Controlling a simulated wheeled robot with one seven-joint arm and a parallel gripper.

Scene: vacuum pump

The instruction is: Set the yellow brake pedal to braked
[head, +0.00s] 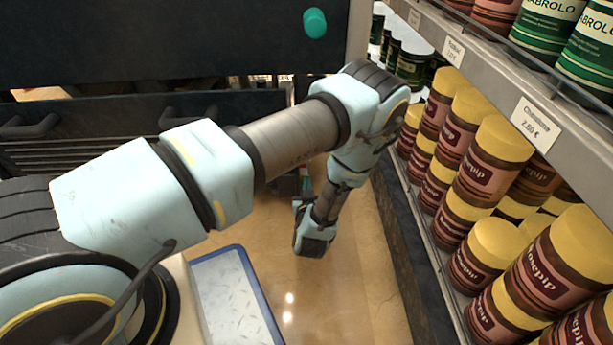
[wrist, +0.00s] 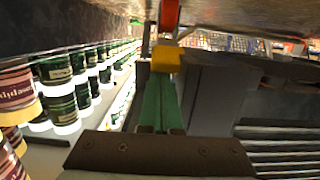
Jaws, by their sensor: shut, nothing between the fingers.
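The yellow brake pedal (wrist: 166,58) shows in the wrist view as a small yellow block right at the tips of my fingers. My gripper (wrist: 162,80) has green fingers, closed together with nothing held between them. The tips overlap the pedal in the picture; I cannot tell whether they touch it. A red part (wrist: 169,14) lies beyond the pedal on a thin metal support. In the head view my gripper (head: 305,184) is low near the floor, partly behind my arm, and I cannot make out the pedal there.
A shelf (head: 540,115) with several brown, yellow-lidded cans (head: 495,160) runs along the right in the head view. A dark cabinet (head: 150,45) with a green knob (head: 314,22) stands ahead. Bare floor (head: 345,285) lies between. The wrist view appears upside down.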

